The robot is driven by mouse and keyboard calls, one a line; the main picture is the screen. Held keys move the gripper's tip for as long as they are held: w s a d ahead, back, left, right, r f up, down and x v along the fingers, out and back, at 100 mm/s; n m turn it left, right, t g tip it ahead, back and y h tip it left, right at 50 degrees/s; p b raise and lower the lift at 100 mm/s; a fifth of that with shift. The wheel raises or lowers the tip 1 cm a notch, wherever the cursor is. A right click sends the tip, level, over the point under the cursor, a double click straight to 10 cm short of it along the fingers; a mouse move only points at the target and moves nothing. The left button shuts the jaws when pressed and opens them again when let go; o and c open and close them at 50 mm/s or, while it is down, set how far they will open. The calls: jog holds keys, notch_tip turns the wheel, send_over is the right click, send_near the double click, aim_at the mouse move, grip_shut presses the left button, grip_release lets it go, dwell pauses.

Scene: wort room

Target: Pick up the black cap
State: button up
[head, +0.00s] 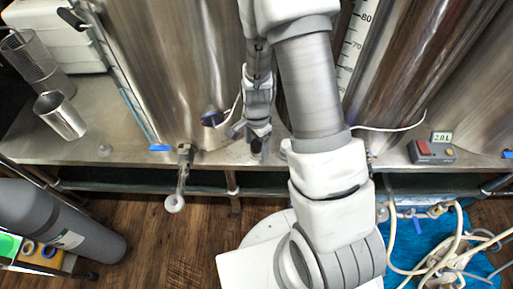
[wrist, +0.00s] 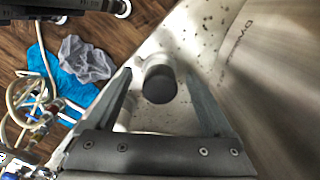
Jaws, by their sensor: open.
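The black cap (wrist: 160,84) shows in the wrist view as a short cylinder with a dark round end and a paler side. It is on the spotted metal bench top, close to the large steel vessel. My gripper (wrist: 158,76) is open, with one finger on each side of the cap in the picture. Gaps show between the cap and both fingers, and I cannot tell how far above it they are. In the head view my gripper (head: 258,132) points down at the bench, and the cap (head: 257,147) is partly hidden below it.
Steel vessels (head: 170,70) stand close behind my gripper. A valve (head: 182,170) juts over the bench's front edge to the left. A control box (head: 432,152) stands right. A metal cup (head: 62,115) is far left. Tangled hoses (head: 455,250) lie on a blue sheet on the floor.

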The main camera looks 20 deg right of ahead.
aim_at(256, 143)
grip_shut()
jog(key=shift+r, duration=0.1)
notch_tip(256, 143, up, 10)
jog(key=p, duration=0.4)
dwell(0.3)
jog(key=shift+r+p, duration=2.2)
jog(key=shift+r, duration=0.05)
